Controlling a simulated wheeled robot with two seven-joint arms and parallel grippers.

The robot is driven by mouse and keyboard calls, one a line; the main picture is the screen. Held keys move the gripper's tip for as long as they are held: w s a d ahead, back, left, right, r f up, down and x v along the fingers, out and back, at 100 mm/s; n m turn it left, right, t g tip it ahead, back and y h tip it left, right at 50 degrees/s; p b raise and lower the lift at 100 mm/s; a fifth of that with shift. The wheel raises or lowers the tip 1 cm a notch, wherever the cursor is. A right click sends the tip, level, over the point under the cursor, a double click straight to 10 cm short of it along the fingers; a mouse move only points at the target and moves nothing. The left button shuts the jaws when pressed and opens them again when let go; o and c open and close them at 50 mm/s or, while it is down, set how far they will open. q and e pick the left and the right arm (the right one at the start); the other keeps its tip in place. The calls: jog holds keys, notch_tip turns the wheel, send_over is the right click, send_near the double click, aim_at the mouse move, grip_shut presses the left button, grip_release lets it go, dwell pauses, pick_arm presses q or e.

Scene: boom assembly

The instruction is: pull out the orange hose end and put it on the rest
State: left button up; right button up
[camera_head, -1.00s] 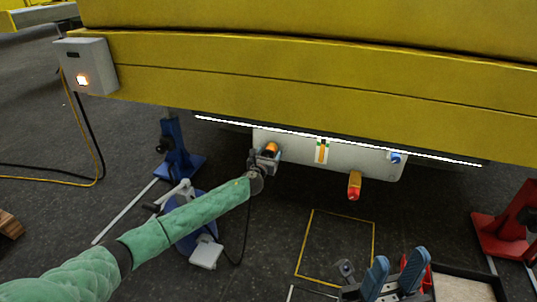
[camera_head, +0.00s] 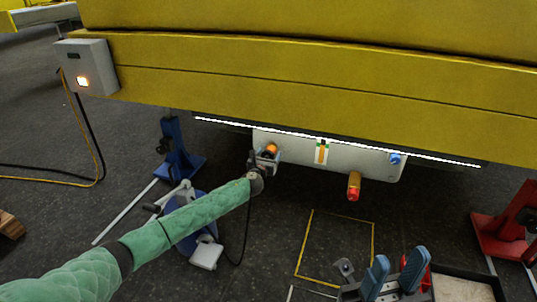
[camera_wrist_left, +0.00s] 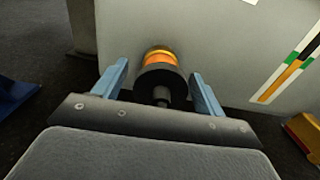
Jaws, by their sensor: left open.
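The orange hose end (camera_head: 271,149) sits at the left part of the grey panel under the yellow boom. In the left wrist view the hose end (camera_wrist_left: 160,58) shows an orange band and a dark collar facing me. My left gripper (camera_head: 266,158) is at it; its blue fingers (camera_wrist_left: 165,88) are apart, one on each side of the collar, with visible gaps. My right gripper (camera_head: 396,274) is low at the front, its blue fingers apart with nothing seen between them. I cannot identify the rest for certain.
A yellow-orange piece with a red end (camera_head: 354,187) hangs at the panel's lower edge. A blue fitting (camera_head: 395,158) is at the panel's right. A blue stand (camera_head: 177,150) is at left, a red stand (camera_head: 510,225) at right. The yellow-outlined floor square (camera_head: 336,245) is empty.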

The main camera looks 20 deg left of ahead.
pick_arm(q)
jog(key=shift+p, duration=0.3)
dwell(0.5)
jog(key=c, duration=1.4)
jog(key=shift+s+p, duration=1.15)
jog(key=shift+s, duration=1.1)
jog(key=shift+s+a, duration=0.1)
jog(key=shift+s, duration=0.5)
jog(key=shift+s+p, duration=0.15)
jog(key=shift+p, duration=0.15)
